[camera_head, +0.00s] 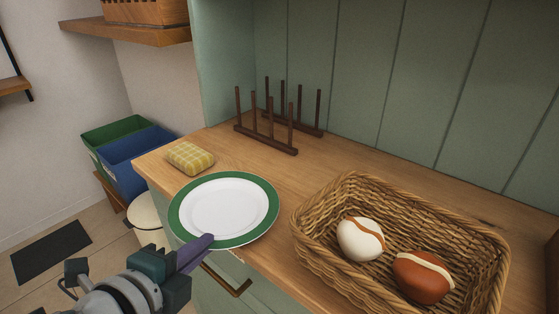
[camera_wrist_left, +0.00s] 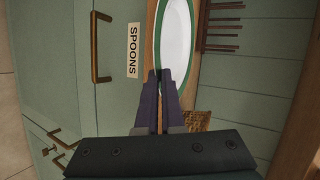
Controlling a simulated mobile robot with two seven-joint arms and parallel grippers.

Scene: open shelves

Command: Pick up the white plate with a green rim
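The white plate with a green rim (camera_head: 224,207) is at the front left of the wooden counter, its near rim reaching out past the counter's front edge. My left gripper (camera_head: 200,247) is at that near rim. In the left wrist view the plate (camera_wrist_left: 176,38) appears nearly edge-on, and its green rim runs down to the fingertips of my left gripper (camera_wrist_left: 160,74). The fingers are almost together, with the rim between them. I cannot tell whether the plate is clear of the counter. My right gripper is not in view.
A yellow checked sponge (camera_head: 190,157) lies behind the plate. A dark wooden plate rack (camera_head: 266,138) stands near the back panel. A wicker basket (camera_head: 325,262) with two rounded items is close on the right. A drawer handle (camera_head: 226,279) juts out below.

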